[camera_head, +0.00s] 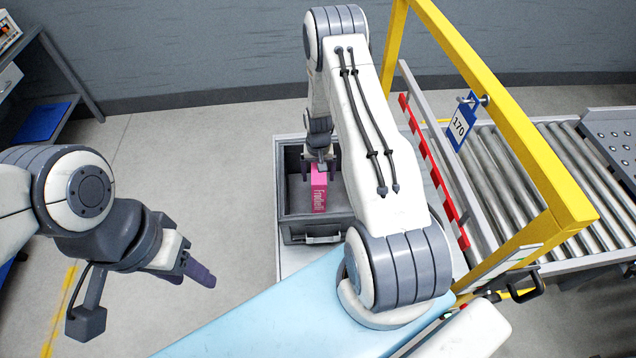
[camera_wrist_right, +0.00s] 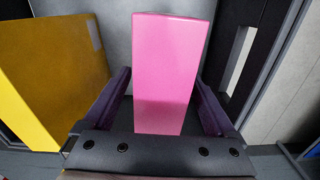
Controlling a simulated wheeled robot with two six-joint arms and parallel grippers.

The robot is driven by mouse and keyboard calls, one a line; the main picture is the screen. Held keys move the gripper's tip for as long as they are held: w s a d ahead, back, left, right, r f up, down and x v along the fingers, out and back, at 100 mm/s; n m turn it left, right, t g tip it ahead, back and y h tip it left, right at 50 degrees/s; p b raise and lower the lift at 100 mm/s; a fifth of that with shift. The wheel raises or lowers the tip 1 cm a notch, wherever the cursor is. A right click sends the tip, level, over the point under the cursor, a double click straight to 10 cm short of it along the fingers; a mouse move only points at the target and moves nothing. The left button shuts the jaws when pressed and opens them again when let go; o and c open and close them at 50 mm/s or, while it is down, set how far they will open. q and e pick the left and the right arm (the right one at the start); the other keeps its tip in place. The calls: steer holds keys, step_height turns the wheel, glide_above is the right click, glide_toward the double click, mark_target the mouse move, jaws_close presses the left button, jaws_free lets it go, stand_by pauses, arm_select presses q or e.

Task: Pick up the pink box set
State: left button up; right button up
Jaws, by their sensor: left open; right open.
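The pink box (camera_head: 319,190) stands upright in a grey open bin (camera_head: 309,229) in the head view, with lettering on its side. In the right wrist view the pink box (camera_wrist_right: 168,70) fills the middle, between the two dark fingers. My right gripper (camera_head: 320,170) reaches down into the bin over the box. Its fingers (camera_wrist_right: 167,105) are open, one on each side of the box; I cannot tell whether they touch it. My left gripper (camera_head: 200,272) is apart from the bin at the lower left, over the floor, open and empty.
A brown and yellow box (camera_wrist_right: 55,70) stands left of the pink box in the wrist view. The bin walls are close around. A yellow frame (camera_head: 540,150) and roller conveyor (camera_head: 590,165) stand to the right. A shelf (camera_head: 45,120) is at the far left. Floor between is clear.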

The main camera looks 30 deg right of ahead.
jaws_close()
steer(key=shift+w+r, duration=0.1)
steer(key=shift+r, duration=0.05)
